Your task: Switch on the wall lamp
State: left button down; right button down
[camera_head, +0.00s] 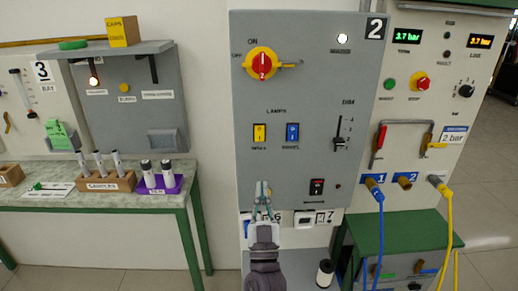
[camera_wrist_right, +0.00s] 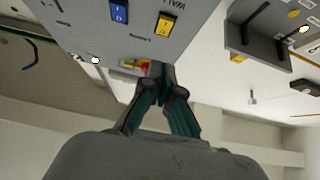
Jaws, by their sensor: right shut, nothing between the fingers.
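A grey control panel (camera_head: 305,90) has a section marked LAMPS with two rocker switches, a yellow one (camera_head: 259,133) and a blue one (camera_head: 292,133). The wrist view shows the yellow switch (camera_wrist_right: 166,26) and the blue switch (camera_wrist_right: 119,12) upside down. My right gripper (camera_head: 263,187) is shut and empty, in front of the panel's lower left part, below the yellow switch. In the wrist view its closed fingers (camera_wrist_right: 161,73) partly cover the red and yellow rotary knob. My left gripper is not in view.
The rotary knob (camera_head: 262,64) sits above the lamp switches. A green bench (camera_head: 395,235) with hoses stands at right, a table (camera_head: 110,200) with rod racks at left.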

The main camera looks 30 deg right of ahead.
aim_at(260, 135)
jog(key=x, duration=0.4)
jog(key=w+f+x, duration=0.1)
jog(key=x, duration=0.3)
jog(key=f+x, duration=0.1)
jog(key=x, duration=0.2)
jog(key=shift+w+d+r+b, duration=0.15)
jog(key=shift+w+d+b, duration=0.2)
jog(key=shift+w+d, duration=0.35)
jog(key=shift+w, duration=0.1)
jog(key=shift+r, duration=0.1)
jog(key=shift+s, duration=0.1)
